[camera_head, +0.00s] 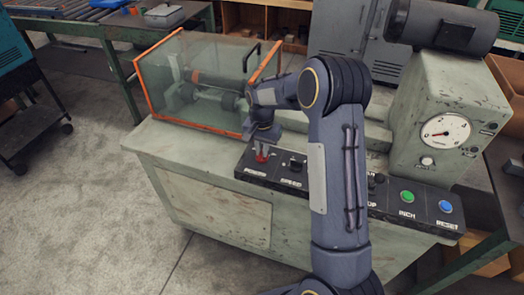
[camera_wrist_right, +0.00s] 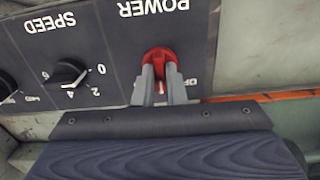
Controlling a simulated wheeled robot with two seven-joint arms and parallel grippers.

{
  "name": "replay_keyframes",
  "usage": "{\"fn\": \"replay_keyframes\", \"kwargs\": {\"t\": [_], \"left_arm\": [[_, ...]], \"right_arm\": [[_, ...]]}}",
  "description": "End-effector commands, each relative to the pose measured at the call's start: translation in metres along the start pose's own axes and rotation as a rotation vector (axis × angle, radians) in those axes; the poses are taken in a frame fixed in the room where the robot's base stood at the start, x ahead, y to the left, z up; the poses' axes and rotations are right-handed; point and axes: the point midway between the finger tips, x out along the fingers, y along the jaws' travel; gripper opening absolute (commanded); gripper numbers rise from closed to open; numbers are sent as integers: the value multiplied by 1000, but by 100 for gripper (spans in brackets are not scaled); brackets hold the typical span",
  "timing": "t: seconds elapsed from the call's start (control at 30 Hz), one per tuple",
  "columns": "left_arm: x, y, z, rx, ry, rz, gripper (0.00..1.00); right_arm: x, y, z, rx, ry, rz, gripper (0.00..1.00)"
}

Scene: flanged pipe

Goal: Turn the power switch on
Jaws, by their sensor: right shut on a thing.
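The red power switch (camera_head: 262,157) sits at the left end of the dark control panel (camera_head: 339,184) on the green-grey machine. My right gripper (camera_head: 262,150) comes down over the panel with its fingers at the switch. In the right wrist view the red switch (camera_wrist_right: 160,58) sits beside the POWER label. There my right gripper's two grey fingers (camera_wrist_right: 161,78) are shut on the red switch. The fingers hide part of the switch and part of the lettering beside it. The left gripper is not in view.
The black SPEED knob (camera_wrist_right: 66,73) is beside the switch on the same panel. A clear guard box with orange edges (camera_head: 208,80) stands behind the switch. A green button (camera_head: 407,197), a blue button (camera_head: 445,207) and a dial gauge (camera_head: 445,132) are on the right.

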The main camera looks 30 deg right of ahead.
Motion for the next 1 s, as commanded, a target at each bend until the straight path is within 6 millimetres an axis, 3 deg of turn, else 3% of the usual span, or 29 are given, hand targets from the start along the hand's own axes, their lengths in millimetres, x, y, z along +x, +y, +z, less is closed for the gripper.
{"fn": "replay_keyframes", "kwargs": {"t": [0.6, 1.0], "left_arm": [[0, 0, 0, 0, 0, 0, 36], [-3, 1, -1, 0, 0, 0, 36]], "right_arm": [[-2, -1, 0, 554, 2, -2, 0], [-2, -1, -1, 747, 3, -3, 0]]}}
